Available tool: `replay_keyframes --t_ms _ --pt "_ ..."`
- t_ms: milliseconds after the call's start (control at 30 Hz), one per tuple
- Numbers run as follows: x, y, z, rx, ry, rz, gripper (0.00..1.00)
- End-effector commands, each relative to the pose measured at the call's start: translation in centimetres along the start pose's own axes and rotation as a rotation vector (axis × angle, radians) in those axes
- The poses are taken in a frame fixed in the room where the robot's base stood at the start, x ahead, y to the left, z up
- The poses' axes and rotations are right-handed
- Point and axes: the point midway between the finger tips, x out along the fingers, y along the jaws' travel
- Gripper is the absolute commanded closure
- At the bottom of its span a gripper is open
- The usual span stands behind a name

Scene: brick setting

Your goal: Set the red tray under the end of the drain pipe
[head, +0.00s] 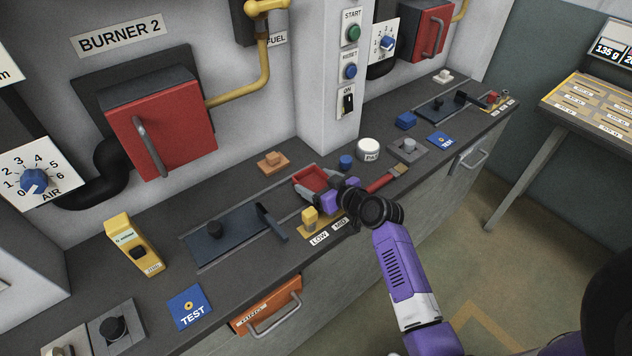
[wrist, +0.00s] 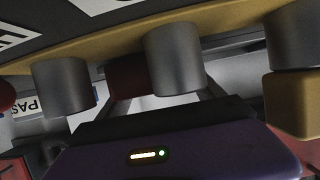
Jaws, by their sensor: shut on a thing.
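The red tray (head: 311,179) is a small open-topped box above the dark counter, left of my purple gripper (head: 322,189). My gripper is shut on it, with grey finger parts along the tray's near side. In the wrist view a dark red surface (wrist: 128,76) shows between my fingers (wrist: 162,108), partly hidden by grey cylinders; it looks like the tray. Whether the tray touches the counter, I cannot tell. I cannot pick out an open drain pipe end for certain; a black bent pipe (head: 112,168) runs beside the left burner.
A yellow LOW/MID rack (head: 318,232) with a yellow block (head: 310,217) is close to my gripper. A dark slide plate (head: 232,230) lies left, with an orange block (head: 271,162) behind.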

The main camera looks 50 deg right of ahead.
Motion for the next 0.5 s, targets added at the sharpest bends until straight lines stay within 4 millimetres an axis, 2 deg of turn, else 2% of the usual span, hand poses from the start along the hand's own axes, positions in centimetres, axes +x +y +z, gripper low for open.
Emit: replay_keyframes --t_ms 133,167,267,500 --pt "0.14 0.02 0.2 -0.001 0.003 0.001 0.86" --pt "0.14 0.0 0.32 0.0 0.0 0.0 0.21" --pt "0.09 0.0 0.22 0.0 0.0 0.0 0.01" --pt "0.09 0.0 0.21 0.0 0.0 0.0 0.01"
